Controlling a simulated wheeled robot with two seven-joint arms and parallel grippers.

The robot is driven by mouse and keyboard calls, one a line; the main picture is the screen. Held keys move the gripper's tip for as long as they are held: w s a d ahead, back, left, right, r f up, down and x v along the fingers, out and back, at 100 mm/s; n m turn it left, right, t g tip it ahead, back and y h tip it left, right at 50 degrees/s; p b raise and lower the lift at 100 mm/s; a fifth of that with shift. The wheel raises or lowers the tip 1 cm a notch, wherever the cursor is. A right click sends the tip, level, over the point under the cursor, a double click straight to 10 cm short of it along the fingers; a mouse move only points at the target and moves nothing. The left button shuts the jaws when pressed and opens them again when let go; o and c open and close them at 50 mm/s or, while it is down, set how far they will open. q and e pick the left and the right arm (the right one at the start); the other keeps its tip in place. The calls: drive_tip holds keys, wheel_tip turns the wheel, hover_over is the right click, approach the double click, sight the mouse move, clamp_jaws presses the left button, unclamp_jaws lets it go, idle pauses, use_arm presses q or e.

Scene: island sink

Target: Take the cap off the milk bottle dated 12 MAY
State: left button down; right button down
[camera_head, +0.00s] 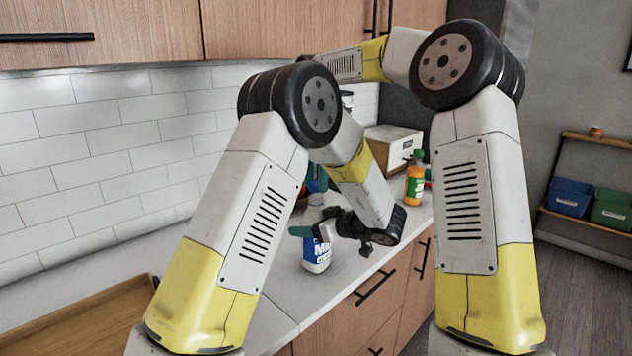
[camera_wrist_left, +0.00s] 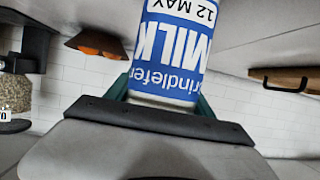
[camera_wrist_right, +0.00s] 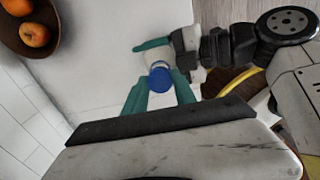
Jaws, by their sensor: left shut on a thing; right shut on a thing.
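The milk bottle stands on the counter in the head view (camera_head: 317,256), white with a blue label. In the left wrist view its label (camera_wrist_left: 178,45) reads MILK and 12 MAY, upside down. My left gripper (camera_wrist_left: 160,92) is shut on the bottle's body, a teal finger on each side. In the right wrist view the round blue cap (camera_wrist_right: 160,79) sits between the teal fingertips of my right gripper (camera_wrist_right: 160,88), which is shut on it. Whether the cap is still seated on the neck, I cannot tell. My arms partly hide the bottle's top in the head view.
An orange bottle with a green lid (camera_head: 415,182) and a beige box (camera_head: 393,144) stand further back on the counter. A wooden tray (camera_head: 95,312) lies at the near left. A wooden fruit bowl (camera_wrist_right: 50,45) is in the right wrist view's corner. The tiled wall borders the counter.

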sight(316, 183)
drive_tip(key=shift+r, duration=1.75)
use_arm(q)
drive_tip(key=shift+c, duration=1.4)
unclamp_jaws()
drive_tip(key=shift+s+d, duration=0.1)
